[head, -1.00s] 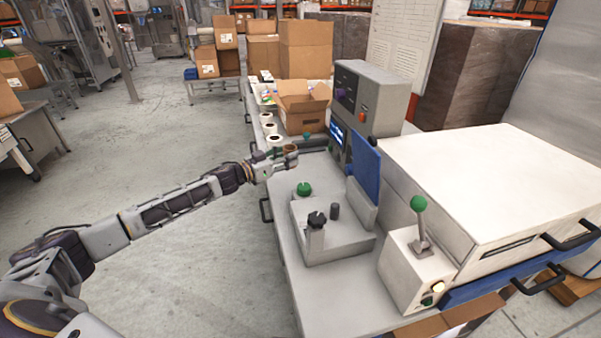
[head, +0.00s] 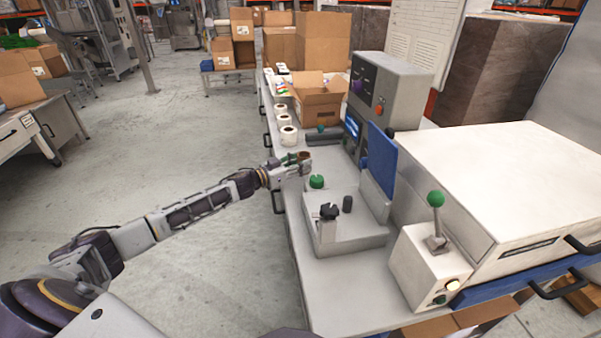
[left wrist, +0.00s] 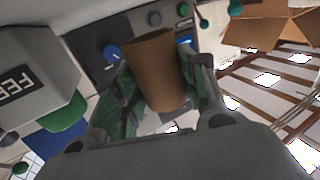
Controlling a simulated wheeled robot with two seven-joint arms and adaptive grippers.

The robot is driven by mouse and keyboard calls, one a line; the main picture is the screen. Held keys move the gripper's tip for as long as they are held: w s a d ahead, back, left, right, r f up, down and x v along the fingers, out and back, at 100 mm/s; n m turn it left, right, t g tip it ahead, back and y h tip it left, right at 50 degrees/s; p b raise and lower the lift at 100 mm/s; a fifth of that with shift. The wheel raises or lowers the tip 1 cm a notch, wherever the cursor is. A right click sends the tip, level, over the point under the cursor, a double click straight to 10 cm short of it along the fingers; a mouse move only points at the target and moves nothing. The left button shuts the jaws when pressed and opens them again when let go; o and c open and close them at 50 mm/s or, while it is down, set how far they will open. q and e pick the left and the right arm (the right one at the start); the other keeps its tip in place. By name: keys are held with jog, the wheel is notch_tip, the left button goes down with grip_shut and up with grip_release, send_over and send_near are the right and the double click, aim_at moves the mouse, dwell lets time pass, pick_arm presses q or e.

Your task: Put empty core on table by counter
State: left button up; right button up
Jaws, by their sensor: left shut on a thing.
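The empty core (left wrist: 155,70) is a brown cardboard tube. My left gripper (left wrist: 158,95) is shut on it, with green-padded fingers on both sides in the left wrist view. In the head view my left gripper (head: 300,163) holds the core (head: 303,156) over the near left edge of the grey table (head: 340,268), beside a green knob. Whether the core touches the surface there cannot be told. My right gripper is not in view.
White rolls (head: 288,135) stand along the table's left edge behind my gripper. An open cardboard box (head: 320,104) sits farther back. A grey machine fixture (head: 345,240) with knobs and a large white machine (head: 500,185) take up the right.

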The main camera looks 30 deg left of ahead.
pick_arm(q)
jog(key=shift+f, duration=0.55)
jog(key=shift+f+b, duration=0.35)
jog(key=shift+f, duration=1)
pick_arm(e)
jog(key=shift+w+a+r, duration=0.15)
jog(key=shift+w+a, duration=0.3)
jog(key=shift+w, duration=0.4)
pick_arm(q)
jog(key=shift+f, duration=0.1)
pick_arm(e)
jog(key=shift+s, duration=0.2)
pick_arm(q)
jog(key=o, duration=0.8)
